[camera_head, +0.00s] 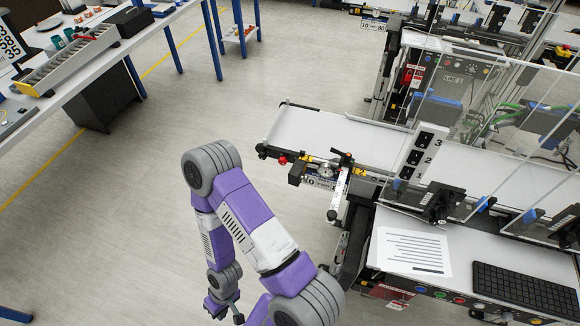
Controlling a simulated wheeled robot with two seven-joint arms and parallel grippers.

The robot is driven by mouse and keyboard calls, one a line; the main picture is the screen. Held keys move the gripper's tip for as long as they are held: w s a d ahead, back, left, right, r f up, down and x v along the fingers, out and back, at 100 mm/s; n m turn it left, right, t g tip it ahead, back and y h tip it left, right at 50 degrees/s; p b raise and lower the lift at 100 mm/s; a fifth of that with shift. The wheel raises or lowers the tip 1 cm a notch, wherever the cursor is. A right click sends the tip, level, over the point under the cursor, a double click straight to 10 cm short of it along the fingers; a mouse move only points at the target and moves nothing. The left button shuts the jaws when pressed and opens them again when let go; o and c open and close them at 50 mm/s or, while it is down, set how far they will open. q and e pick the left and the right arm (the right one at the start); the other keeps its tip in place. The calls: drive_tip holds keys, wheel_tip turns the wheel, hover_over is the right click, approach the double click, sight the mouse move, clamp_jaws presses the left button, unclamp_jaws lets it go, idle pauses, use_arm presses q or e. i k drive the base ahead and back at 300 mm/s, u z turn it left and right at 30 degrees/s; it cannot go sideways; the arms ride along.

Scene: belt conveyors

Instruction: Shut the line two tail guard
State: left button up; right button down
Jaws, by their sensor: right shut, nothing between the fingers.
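The conveyor with a yellow "2" label (361,172) has a white belt (335,134) that runs from its left end to the right. Clear guard panels (497,150) stand over the belt farther right. I cannot tell which part is the tail guard, or whether it is open or shut. A black and white clamp-like bracket (340,187) sits at the belt's near side. My right gripper (232,317) is low at the bottom edge, partly cut off, shut and empty, left of the conveyor and apart from it. My left gripper is out of view.
A red knob (282,160) sits at the belt's left end. A printed sheet (412,252) and a black keyboard (524,288) lie on the near right desk. A workbench (150,22) stands at upper left. The floor (120,220) between is clear.

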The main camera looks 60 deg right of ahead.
sight(297, 172)
drive_tip(key=i, duration=0.7)
drive_tip(key=z, duration=2.2)
